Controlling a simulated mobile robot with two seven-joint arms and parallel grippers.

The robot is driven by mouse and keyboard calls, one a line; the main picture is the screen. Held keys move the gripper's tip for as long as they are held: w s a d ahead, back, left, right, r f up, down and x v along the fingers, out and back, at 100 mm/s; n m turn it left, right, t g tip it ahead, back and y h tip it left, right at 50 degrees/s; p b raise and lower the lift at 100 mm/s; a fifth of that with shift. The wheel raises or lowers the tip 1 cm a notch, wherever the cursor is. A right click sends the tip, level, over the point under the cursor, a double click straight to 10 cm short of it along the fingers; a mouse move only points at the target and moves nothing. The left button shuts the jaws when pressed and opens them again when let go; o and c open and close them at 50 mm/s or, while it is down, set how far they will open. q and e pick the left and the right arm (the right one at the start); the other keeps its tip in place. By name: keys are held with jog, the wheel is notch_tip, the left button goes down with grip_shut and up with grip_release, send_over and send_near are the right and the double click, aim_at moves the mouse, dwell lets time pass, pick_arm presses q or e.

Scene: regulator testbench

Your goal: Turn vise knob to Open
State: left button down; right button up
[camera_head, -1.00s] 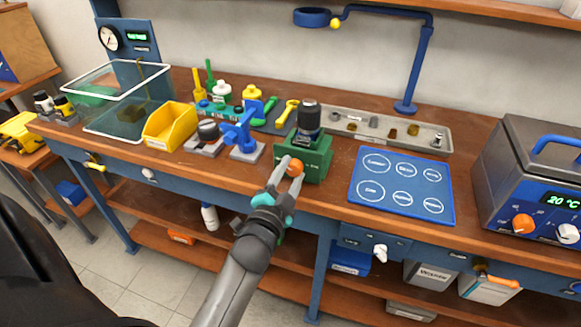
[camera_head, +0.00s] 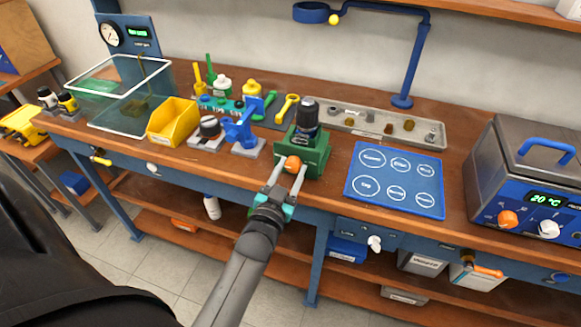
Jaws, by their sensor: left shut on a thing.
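The green vise (camera_head: 314,158) stands at the front edge of the workbench and holds a dark cylindrical regulator (camera_head: 307,116) upright. An orange knob (camera_head: 292,163) is on the vise's front face. My left gripper (camera_head: 290,168) reaches up from below, with its grey fingers on either side of the orange knob, shut on it. The knob's marking is too small to read. My right gripper is not in view.
A blue mat with white circles (camera_head: 394,212) lies right of the vise, and a grey tray (camera_head: 356,141) lies behind. A blue stand (camera_head: 243,138) and yellow bin (camera_head: 173,127) are to the left. A grey bath with dials (camera_head: 487,181) stands at far right.

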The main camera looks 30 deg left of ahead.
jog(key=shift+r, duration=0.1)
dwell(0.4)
pick_arm(q)
jog(key=shift+c, duration=1.7)
grip_release()
jog(key=shift+s, duration=0.15)
